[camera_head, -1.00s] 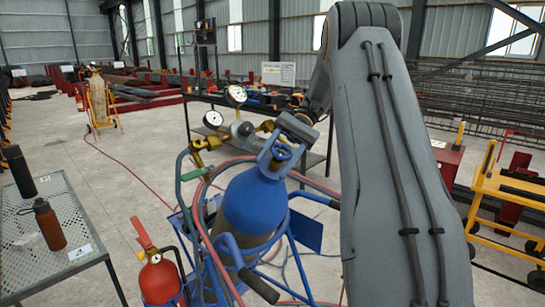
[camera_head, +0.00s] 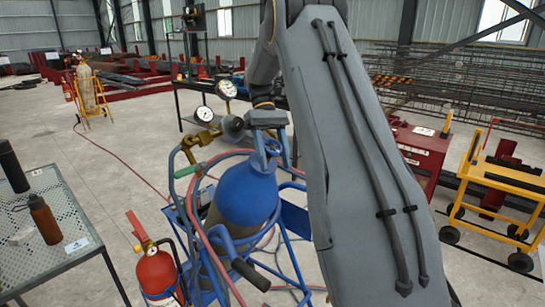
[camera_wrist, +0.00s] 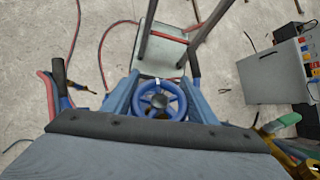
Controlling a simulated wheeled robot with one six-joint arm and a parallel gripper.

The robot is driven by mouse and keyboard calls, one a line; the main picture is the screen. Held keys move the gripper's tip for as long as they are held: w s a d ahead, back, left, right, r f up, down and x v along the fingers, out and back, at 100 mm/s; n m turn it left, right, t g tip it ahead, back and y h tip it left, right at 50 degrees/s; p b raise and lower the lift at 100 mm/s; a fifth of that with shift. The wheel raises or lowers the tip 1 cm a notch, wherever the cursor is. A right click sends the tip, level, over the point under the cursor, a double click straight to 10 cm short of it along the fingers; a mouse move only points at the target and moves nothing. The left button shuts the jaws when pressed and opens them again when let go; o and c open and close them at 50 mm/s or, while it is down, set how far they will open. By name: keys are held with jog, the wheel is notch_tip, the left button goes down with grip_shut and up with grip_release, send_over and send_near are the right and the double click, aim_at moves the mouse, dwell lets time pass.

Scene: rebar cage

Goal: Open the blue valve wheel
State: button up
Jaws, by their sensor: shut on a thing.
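The blue valve wheel (camera_wrist: 160,100) shows in the wrist view as a spoked ring with a dark hub, between the two blue-grey fingers. My gripper (camera_wrist: 158,98) is shut on the wheel, one finger at each side of its rim. In the head view my gripper (camera_head: 268,155) is at the top of a blue gas cylinder (camera_head: 245,192), and its fingers hide most of the wheel. The cylinder stands in a blue cart (camera_head: 193,235).
Pressure gauges (camera_head: 204,114) and red hoses are close left of my gripper. A red extinguisher (camera_head: 156,272) stands at front left, beside a perforated table (camera_head: 85,215) with bottles. A yellow cart (camera_head: 505,180) is at right. Open floor lies at the left.

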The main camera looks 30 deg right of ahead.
aim_at(271, 143)
jog(key=shift+d+n+h, duration=0.2)
jog(key=shift+n+h, duration=0.4)
jog(key=shift+h, duration=0.1)
jog(key=shift+f+p, duration=0.1)
jog(key=shift+p, duration=0.2)
jog(key=o, duration=1.1)
jog(key=shift+c, duration=0.2)
jog(key=b+v, duration=0.2)
jog(key=v, duration=0.4)
jog(key=shift+w+r, duration=0.25)
jog(key=shift+w+r+b, duration=0.2)
jog(key=shift+r+b, duration=0.1)
jog(key=shift+r, duration=0.25)
jog(key=shift+a, duration=0.1)
